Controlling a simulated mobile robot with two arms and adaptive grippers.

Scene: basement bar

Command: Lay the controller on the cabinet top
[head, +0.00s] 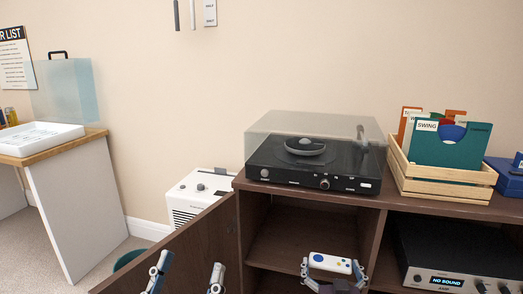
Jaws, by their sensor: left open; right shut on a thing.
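The controller (329,262), white with blue and yellow dots, is at the bottom centre of the head view. My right gripper (332,268) is shut on it, with a finger at each end. It shows in front of the open cabinet front, below the level of the top. The dark brown cabinet top (428,206) carries a turntable and a crate, and a narrow bare strip shows along its front edge. My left gripper (188,270) is open and empty at the bottom, in front of the open cabinet door (188,250).
The turntable (315,180) has a clear cover. A wooden record crate (440,182) and a blue box (506,178) stand to its right. A receiver (447,281) sits on the shelf. A white appliance (198,192) stands left of the cabinet, and a table (68,151) is further left.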

